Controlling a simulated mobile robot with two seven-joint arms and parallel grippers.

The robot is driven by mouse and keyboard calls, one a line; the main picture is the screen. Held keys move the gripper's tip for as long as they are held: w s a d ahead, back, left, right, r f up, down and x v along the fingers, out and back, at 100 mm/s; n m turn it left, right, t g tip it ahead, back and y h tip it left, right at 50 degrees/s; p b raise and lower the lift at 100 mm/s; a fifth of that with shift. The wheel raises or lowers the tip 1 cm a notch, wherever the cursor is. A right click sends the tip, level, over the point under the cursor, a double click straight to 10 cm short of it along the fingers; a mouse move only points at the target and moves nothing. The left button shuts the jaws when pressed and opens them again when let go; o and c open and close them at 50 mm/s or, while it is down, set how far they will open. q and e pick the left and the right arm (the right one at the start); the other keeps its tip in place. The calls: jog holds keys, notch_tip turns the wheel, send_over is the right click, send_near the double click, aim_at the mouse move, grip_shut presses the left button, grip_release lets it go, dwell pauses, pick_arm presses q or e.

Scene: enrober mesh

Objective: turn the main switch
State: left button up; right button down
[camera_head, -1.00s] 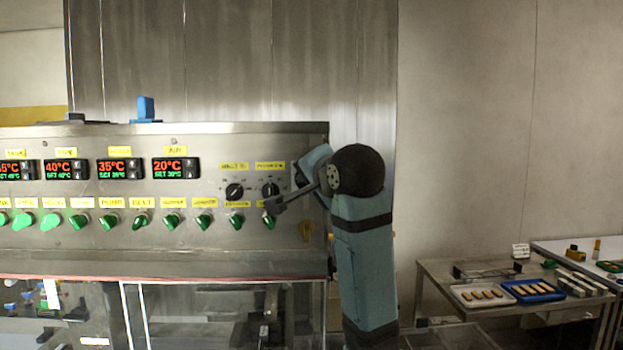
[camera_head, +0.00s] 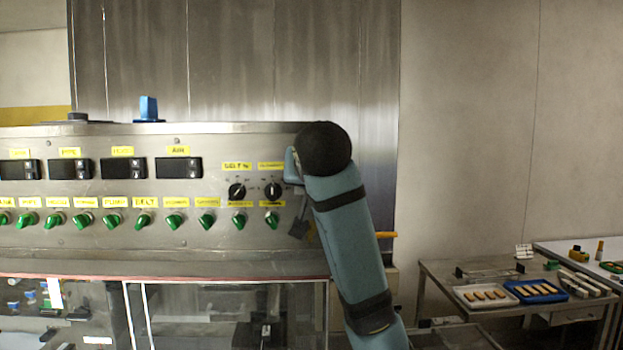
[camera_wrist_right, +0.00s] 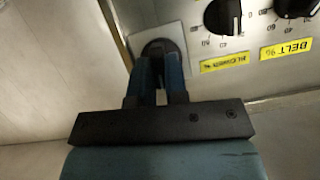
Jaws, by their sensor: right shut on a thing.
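The main switch (camera_wrist_right: 160,46) shows in the right wrist view as a dark round knob on a pale square plate (camera_wrist_right: 137,43), near the panel's edge. The two blue fingers of my right gripper (camera_wrist_right: 158,64) are close together and shut on the knob, which they partly cover. In the head view my right wrist and forearm stand in front of the panel's right end and hide the switch and fingertips. My left gripper is not in view.
The steel control panel (camera_head: 130,230) has dark displays (camera_head: 123,168), a row of green switches (camera_head: 143,220) and two black dials (camera_head: 237,191). At right, a steel table (camera_head: 437,271) holds trays of bars. An orange handle (camera_head: 387,235) sticks out beside my forearm.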

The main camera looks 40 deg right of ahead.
jog(key=shift+n, duration=0.4)
jog(key=shift+h, duration=0.3)
jog(key=c, duration=1.1)
grip_release()
jog(key=shift+w, duration=0.1)
jog(key=shift+c, duration=0.2)
jog(key=v, duration=1.3)
jog(key=shift+s+a+r+b, duration=0.2)
jog(key=shift+s+r+b, duration=0.1)
jog(key=shift+b, duration=0.15)
